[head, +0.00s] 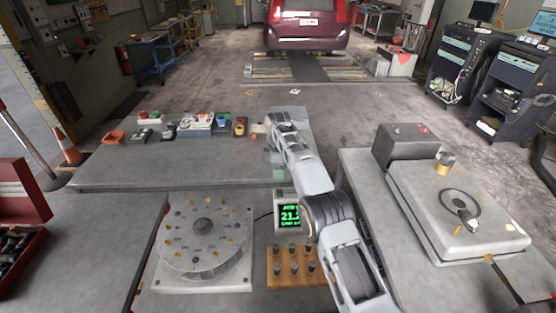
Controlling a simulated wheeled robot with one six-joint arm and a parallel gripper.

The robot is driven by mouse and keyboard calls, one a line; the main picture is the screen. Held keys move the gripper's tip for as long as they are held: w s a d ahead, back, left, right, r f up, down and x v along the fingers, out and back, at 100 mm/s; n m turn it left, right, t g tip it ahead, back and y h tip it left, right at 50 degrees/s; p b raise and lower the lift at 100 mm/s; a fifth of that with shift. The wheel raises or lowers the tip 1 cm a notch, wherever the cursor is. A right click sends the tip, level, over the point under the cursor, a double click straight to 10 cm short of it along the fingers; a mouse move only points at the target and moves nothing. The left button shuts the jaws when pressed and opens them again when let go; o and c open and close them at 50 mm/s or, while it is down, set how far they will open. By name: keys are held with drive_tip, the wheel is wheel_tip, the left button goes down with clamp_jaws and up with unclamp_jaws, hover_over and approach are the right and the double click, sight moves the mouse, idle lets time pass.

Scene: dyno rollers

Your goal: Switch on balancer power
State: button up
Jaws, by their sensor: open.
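A grey machine (455,215) that looks like the balancer stands on the right bench, with a flat top, a round ring and a short shaft. A dark grey box (408,143) sits at its back left corner, with a small red part (424,129) on top that may be a switch; its position is too small to read. My gripper (271,143) is at the far end of my arm, over the right end of the middle bench. It is open, well left of the grey box. Its fingertips are small and hard to make out, and I see nothing held.
Several small switch boxes (197,124) line the back of the middle bench (190,165). In front are a dial plate (203,247), a green display (290,215) and a wooden block with pegs (293,267). A red toolbox (20,215) stands left.

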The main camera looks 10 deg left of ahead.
drive_tip(key=shift+w+r+p, duration=0.1)
drive_tip(key=shift+r+p, duration=1.45)
drive_tip(key=shift+r, duration=0.5)
